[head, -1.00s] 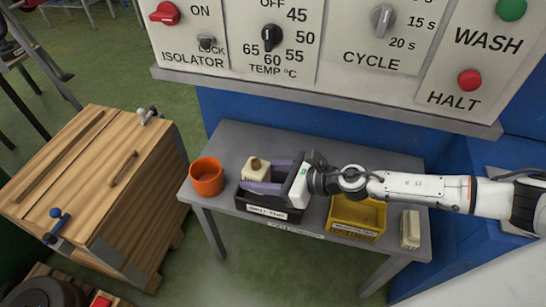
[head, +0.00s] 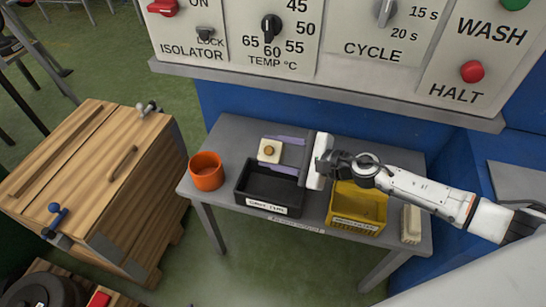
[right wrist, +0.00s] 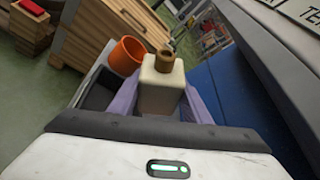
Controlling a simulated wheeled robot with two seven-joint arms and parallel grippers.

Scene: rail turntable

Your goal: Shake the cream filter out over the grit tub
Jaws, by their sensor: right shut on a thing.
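The cream filter (head: 262,157) is a block with a round brown cap. My right gripper (head: 275,152) is shut on it, with a purple finger on each side. In the right wrist view the filter (right wrist: 162,92) sits between the fingers. An orange round tub (head: 206,172), which looks like the grit tub, stands at the table's left end. The filter is to its right, apart from it. The tub's contents cannot be made out. My left gripper is not in view.
A black bin (head: 267,207) and a yellow bin (head: 356,222) stand along the table's front edge; their labels are hard to read. Another cream block (head: 411,223) stands at the right end. A control panel (head: 330,74) overhangs the back. A wooden crate (head: 85,185) is at the left.

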